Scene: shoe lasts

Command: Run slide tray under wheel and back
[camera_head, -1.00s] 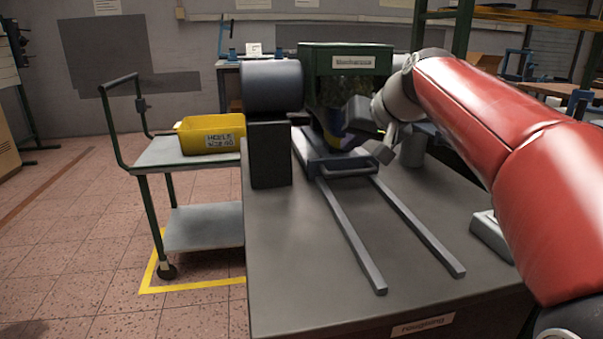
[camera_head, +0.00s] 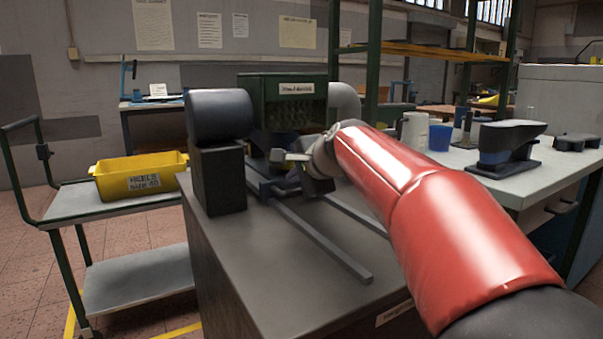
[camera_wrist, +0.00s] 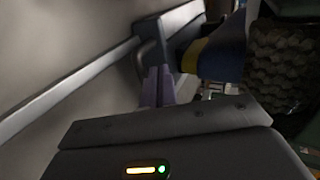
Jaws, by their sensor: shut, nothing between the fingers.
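The slide tray (camera_head: 262,184) is a blue-grey carriage at the back of two metal rails (camera_head: 325,249), close to the green hood (camera_head: 272,96). In the wrist view the tray (camera_wrist: 150,55) shows beside a rail, with a blue and yellow piece (camera_wrist: 218,55) on it. A dark textured surface (camera_wrist: 285,75), perhaps the wheel, is right of that piece. My gripper (camera_head: 283,158) is over the tray in front of the hood. In the wrist view its purple fingertips (camera_wrist: 158,85) are together and empty, near the tray's edge; contact is unclear. My gripper partly hides the tray in the head view.
A dark cylinder on a block (camera_head: 220,180) stands left of the tray. A yellow bin (camera_head: 140,175) sits on a cart at left. A white bench (camera_head: 545,160) with a blue cup (camera_head: 440,137) and a dark shoe last (camera_head: 505,145) is at right.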

